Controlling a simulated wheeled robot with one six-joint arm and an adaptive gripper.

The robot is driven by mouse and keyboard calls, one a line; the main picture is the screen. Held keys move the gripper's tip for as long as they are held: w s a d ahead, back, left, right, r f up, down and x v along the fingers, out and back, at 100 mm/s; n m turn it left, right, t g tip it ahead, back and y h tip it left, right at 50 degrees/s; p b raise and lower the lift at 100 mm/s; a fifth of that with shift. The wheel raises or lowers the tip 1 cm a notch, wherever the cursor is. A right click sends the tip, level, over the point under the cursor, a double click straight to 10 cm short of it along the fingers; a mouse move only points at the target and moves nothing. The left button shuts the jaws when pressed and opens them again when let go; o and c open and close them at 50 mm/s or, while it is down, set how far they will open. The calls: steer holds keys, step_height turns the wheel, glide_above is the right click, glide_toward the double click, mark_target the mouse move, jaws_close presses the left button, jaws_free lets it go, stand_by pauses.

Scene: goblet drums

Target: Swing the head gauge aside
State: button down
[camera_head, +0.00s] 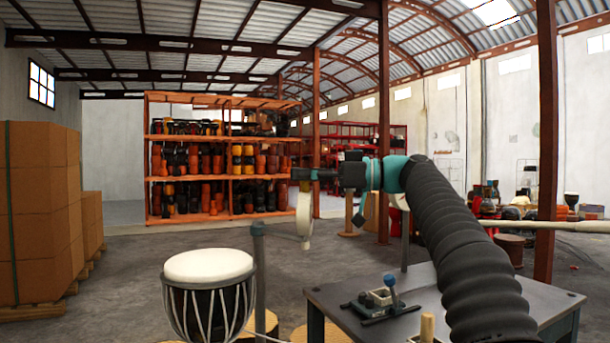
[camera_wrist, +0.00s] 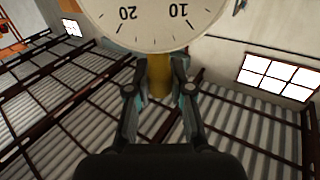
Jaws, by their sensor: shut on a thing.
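The head gauge (camera_head: 304,214) shows almost edge-on in the head view, a pale disc beside a grey post (camera_head: 259,275) and joined to it by a thin arm. In the wrist view its white dial (camera_wrist: 152,22) fills the top, with the numbers 20 and 10 upside down. My gripper (camera_head: 306,176) is above the gauge. In the wrist view my gripper (camera_wrist: 160,78) is shut on a brass-coloured stem (camera_wrist: 159,76) at the dial's edge. A goblet drum (camera_head: 208,262) with a white head stands upright left of the post; the gauge is to the right of its head.
A grey table (camera_head: 450,275) stands at the right under my arm, bearing a blue-knobbed device (camera_head: 388,298). Cardboard boxes (camera_head: 38,210) are stacked at the left. Shelves of drums (camera_head: 215,155) stand behind. Open floor lies between the boxes and the drum.

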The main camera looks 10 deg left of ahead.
steer(key=c, duration=1)
jaws_free()
steer(key=d, duration=1.2)
